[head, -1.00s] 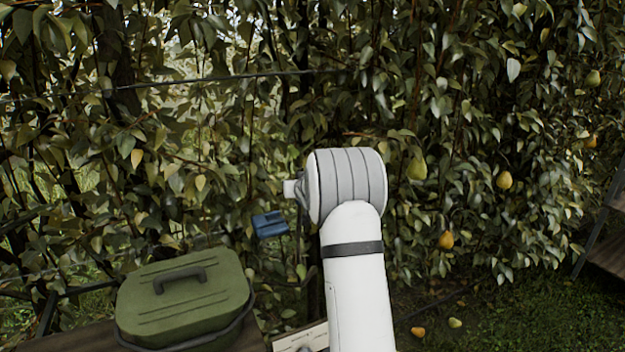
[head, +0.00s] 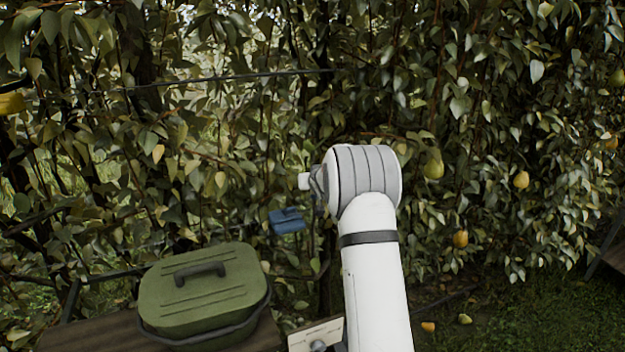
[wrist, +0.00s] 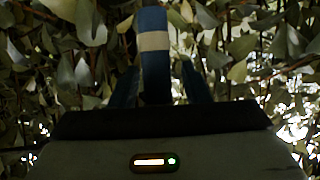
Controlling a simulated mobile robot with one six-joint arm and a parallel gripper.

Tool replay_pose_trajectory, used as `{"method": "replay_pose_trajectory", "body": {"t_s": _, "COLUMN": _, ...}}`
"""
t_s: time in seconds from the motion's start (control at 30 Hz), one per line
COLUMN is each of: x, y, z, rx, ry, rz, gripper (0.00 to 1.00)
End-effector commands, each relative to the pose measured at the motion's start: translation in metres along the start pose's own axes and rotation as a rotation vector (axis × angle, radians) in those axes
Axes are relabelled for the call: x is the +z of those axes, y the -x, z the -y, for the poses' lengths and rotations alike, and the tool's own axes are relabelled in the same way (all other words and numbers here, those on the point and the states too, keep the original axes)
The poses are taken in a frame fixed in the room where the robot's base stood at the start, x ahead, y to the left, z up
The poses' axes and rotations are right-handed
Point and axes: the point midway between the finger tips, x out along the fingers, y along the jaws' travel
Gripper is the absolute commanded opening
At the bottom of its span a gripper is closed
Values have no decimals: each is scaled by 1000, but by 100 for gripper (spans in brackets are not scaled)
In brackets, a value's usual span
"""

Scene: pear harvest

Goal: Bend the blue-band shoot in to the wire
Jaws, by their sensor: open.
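In the wrist view a blue band with a pale stripe (wrist: 155,42) stands upright in the middle of the picture. My gripper (wrist: 160,78) is open, with one dark blue finger at each side of the band's lower part. I cannot tell whether either finger touches it. The shoot itself is hard to make out among the leaves. In the head view a dark wire (head: 230,78) crosses the foliage at the upper left. A small blue thing (head: 287,221) shows left of my arm; I cannot tell whether it is the band. My arm hides the gripper there.
A green lidded box (head: 205,295) stands on a wooden surface (head: 90,335) at the lower left. Pears (head: 433,168) hang at the right, and two lie on the grass. A yellow thing (head: 12,103) shows at the left edge.

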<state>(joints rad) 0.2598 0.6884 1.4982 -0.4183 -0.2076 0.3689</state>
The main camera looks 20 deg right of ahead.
Motion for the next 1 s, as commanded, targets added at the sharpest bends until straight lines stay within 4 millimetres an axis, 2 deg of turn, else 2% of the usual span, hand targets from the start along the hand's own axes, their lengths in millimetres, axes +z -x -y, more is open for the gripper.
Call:
{"method": "replay_pose_trajectory", "body": {"t_s": 0.27, "x": 0, "y": 6, "z": 0, "rx": 0, "ry": 0, "rz": 0, "gripper": 42}}
{"method": "replay_pose_trajectory", "body": {"t_s": 0.7, "x": 0, "y": 66, "z": 1, "rx": -1, "ry": 0, "rz": -1, "gripper": 42}}
{"method": "replay_pose_trajectory", "body": {"t_s": 1.0, "x": 0, "y": 79, "z": 1, "rx": -1, "ry": 0, "rz": 0, "gripper": 42}}
